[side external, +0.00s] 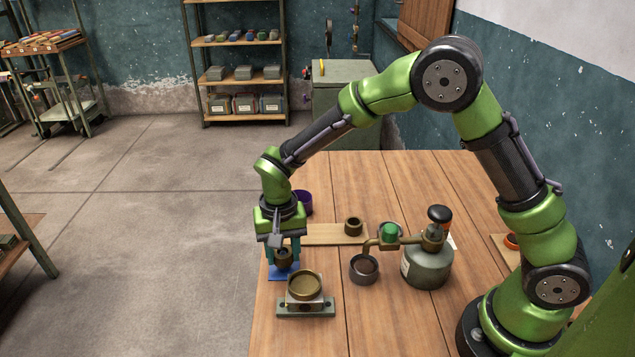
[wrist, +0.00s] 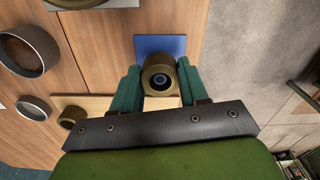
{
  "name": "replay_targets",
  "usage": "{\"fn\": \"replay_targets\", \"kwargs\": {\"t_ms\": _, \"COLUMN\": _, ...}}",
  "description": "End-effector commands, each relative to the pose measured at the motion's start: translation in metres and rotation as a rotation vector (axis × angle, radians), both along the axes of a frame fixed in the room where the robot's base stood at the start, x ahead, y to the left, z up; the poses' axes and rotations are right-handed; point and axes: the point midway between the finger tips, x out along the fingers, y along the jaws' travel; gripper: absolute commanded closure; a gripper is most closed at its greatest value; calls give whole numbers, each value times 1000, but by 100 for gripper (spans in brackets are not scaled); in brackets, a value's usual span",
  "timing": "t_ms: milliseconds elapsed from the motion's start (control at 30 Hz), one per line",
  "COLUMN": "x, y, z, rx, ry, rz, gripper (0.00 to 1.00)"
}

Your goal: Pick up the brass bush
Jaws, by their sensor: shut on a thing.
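A brass bush (wrist: 159,76) is between the teal fingers of my gripper (wrist: 160,86) in the wrist view, its round bore facing the camera. The fingers touch it on both sides. In the side view my gripper (side external: 284,254) points down at the table's left edge, shut on the same dark brass bush (side external: 284,260). A blue square pad (side external: 285,274) lies below it; it also shows in the wrist view (wrist: 160,43). The bush appears above the pad, but the height of the gap is hard to tell.
A similar brass ring (side external: 353,226) stands on a wooden board (side external: 322,236). A brass bowl (side external: 305,286) on a fixture sits close in front of my gripper. A dark cup (side external: 363,269), a gas torch (side external: 427,264) and a purple ring (side external: 304,203) are nearby.

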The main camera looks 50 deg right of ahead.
Motion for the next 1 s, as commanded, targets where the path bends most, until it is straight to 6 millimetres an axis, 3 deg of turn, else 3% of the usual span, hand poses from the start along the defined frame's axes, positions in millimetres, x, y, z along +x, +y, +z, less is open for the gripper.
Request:
{"fn": "replay_targets", "kwargs": {"t_ms": 167, "x": 1, "y": 0, "z": 8, "rx": 1, "ry": -2, "rz": 0, "gripper": 99}}
{"fn": "replay_targets", "kwargs": {"t_ms": 400, "x": -1, "y": 0, "z": 39, "rx": 1, "ry": -3, "rz": 0, "gripper": 99}}
{"fn": "replay_targets", "kwargs": {"t_ms": 700, "x": -72, "y": -24, "z": 43, "rx": 0, "ry": -1, "rz": 0, "gripper": 99}}
{"fn": "replay_targets", "kwargs": {"t_ms": 1000, "x": -125, "y": -41, "z": 48, "rx": 0, "ry": -1, "rz": 0, "gripper": 99}}
